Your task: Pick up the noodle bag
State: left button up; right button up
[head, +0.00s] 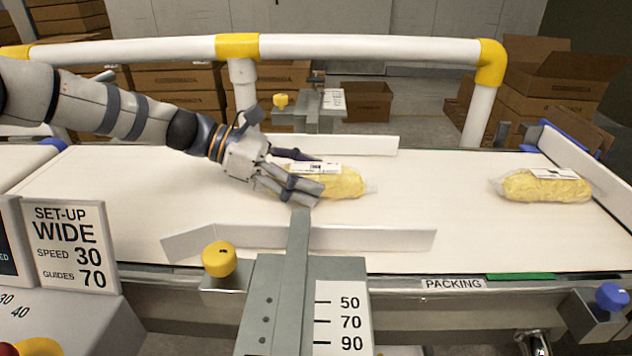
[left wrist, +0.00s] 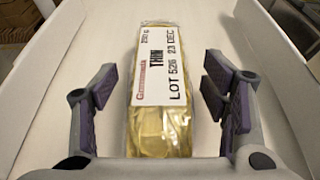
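A clear bag of yellow noodles (head: 345,183) with a white label lies flat on the belt between the two guide rails. My left gripper (head: 305,172) is at its left end, with a finger on each side. In the left wrist view the noodle bag (left wrist: 165,85) runs lengthwise between the fingers of the left gripper (left wrist: 167,95), with a gap on both sides. The fingers are open. A second noodle bag (head: 543,186) lies farther right on the belt, away from the gripper. My right gripper is not in view.
The white belt (head: 440,185) is clear between the two bags. Low guide rails stand behind (head: 365,145) and in front (head: 370,239). A white pipe rail with yellow joints (head: 350,48) crosses behind the belt. A guide scale (head: 340,310) and a set-up sign (head: 70,245) stand at the front.

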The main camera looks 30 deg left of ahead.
pick_arm(q)
jog(key=c, duration=1.2)
jog(key=shift+r, duration=0.15)
